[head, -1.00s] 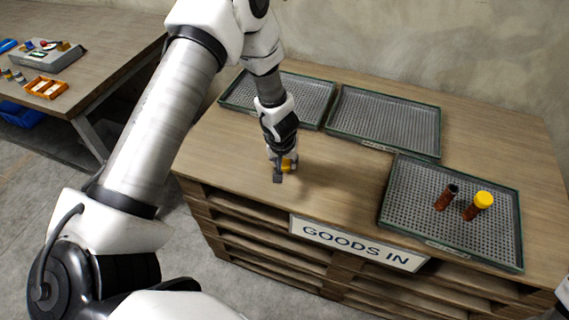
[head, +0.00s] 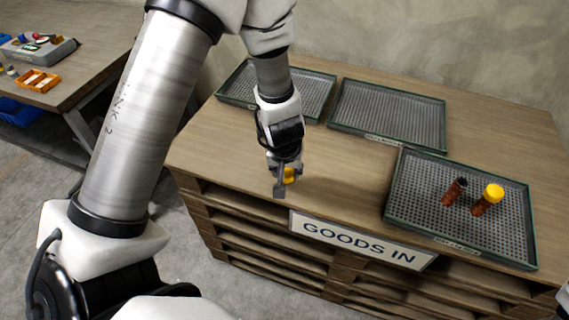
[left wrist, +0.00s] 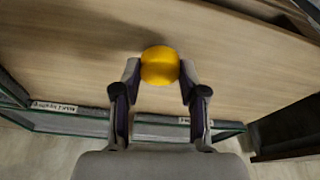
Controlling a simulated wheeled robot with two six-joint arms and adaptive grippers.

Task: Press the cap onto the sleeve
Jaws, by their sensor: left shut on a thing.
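My left gripper (head: 285,184) is shut on a yellow cap (head: 290,175), above the wooden bench near its front edge. In the left wrist view the round cap (left wrist: 160,65) sits between the two fingertips (left wrist: 160,72). An uncapped brown sleeve (head: 454,192) with a dark top stands slightly tilted in the right-hand tray (head: 391,212), well to the right of my left gripper. Beside it is a second brown sleeve (head: 480,207) with a yellow cap (head: 494,193) on its top.
Two empty grey mesh trays (head: 388,112) (head: 279,88) lie along the back of the bench (head: 340,185), by the wall. A GOODS IN sign (head: 354,240) is on its front. Another table (head: 85,75) with an orange bin (head: 37,80) stands at far left. The bench middle is clear.

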